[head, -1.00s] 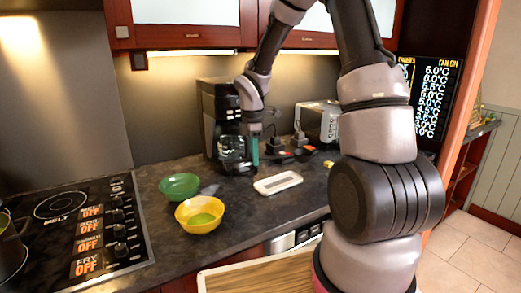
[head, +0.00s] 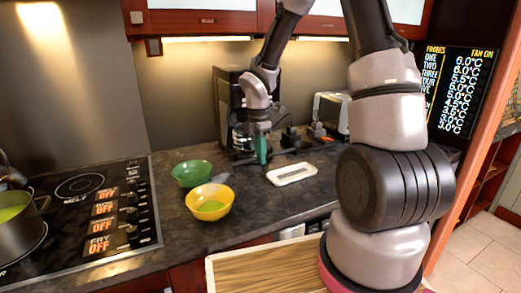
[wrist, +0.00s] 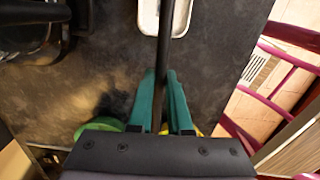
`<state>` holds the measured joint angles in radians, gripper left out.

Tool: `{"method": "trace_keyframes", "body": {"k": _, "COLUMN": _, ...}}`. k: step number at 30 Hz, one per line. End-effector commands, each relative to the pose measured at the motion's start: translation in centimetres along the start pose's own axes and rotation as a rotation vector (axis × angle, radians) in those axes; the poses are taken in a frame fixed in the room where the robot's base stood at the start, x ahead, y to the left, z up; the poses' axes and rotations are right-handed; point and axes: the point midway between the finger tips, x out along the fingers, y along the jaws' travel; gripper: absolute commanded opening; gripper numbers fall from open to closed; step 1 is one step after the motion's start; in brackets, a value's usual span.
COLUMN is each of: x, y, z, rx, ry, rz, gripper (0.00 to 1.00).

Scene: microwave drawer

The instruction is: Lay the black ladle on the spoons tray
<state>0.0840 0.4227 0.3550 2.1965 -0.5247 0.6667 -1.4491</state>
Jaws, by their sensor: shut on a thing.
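The spoons tray, a small white oblong tray, lies on the dark counter in the head view (head: 292,175). Its near end shows at the top of the wrist view (wrist: 150,18). My gripper, with green fingers (head: 262,149), is over the counter just left of and behind the tray. In the wrist view its fingers (wrist: 162,100) are closed around the thin black handle of the black ladle (wrist: 165,48). The handle runs up the picture, crossing in front of the tray. The ladle's bowl cannot be made out.
A green bowl (head: 192,173) and a yellow bowl (head: 210,201) stand left of the tray. A black coffee maker (head: 228,115) stands close behind my gripper, and a toaster (head: 331,112) is at the back right. The stove (head: 85,215) with a pot is at left.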

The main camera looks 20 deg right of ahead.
Motion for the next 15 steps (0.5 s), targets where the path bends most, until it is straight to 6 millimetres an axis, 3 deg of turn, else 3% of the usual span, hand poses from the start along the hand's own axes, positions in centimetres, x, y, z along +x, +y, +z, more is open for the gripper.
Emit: {"method": "trace_keyframes", "body": {"k": 15, "x": 4.6, "y": 0.0, "z": -0.2, "rx": 0.0, "ry": 0.0, "rz": -0.002, "gripper": 0.0}}
